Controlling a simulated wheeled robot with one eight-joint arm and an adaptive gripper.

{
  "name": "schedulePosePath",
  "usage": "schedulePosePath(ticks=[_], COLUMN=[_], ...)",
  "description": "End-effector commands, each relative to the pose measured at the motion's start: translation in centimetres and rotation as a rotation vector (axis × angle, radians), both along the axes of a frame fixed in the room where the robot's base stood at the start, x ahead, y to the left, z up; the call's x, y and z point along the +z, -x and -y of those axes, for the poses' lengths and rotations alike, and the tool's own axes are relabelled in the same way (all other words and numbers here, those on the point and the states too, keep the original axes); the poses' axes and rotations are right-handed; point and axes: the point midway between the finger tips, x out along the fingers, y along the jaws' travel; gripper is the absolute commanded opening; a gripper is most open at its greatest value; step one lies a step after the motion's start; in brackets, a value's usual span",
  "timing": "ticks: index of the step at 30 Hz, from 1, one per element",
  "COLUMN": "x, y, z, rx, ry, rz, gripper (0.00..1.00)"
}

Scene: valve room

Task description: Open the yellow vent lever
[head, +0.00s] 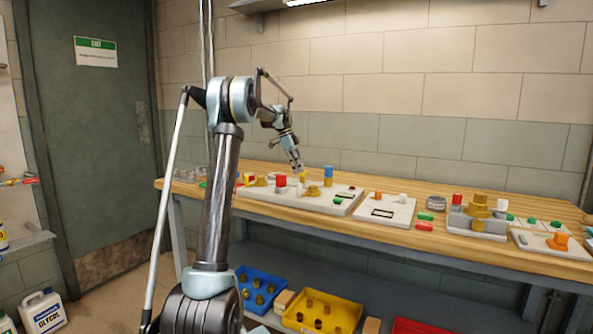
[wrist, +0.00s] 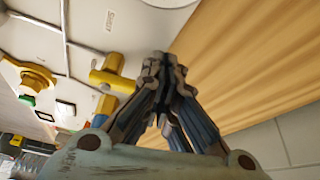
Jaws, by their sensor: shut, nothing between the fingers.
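A yellow lever (wrist: 112,76) shows in the wrist view as a bar with a short stub, on the pale panel. In the head view a small yellow piece (head: 303,174), which looks like this lever, is just below my gripper (head: 297,166). In the wrist view my gripper (wrist: 160,62) is shut and empty, with its fingertips just right of the lever. I cannot tell whether they touch it. The pale panel (head: 340,207) lies on the wooden bench. A small label (wrist: 110,20) near the lever is too small to read.
A blue-capped fitting (head: 328,173), a red-capped one (head: 281,181) and a brass valve (wrist: 35,78) stand close by on the panel. More fixtures, such as a large brass valve (head: 480,207), stand to the right. Bare bench wood (wrist: 235,60) lies right of my gripper.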

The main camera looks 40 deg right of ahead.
Motion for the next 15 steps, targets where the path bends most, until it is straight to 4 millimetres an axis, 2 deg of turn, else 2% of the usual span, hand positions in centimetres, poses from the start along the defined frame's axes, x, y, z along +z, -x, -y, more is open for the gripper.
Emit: schedulePosePath(ticks=[8,15], x=[0.0,-0.1], y=[-0.1,-1.6], z=[-0.1,-1.1], rx=[0.0,-0.002], ry=[0.0,0.0], rz=[0.0,-0.001], gripper=[0.0,0.0])
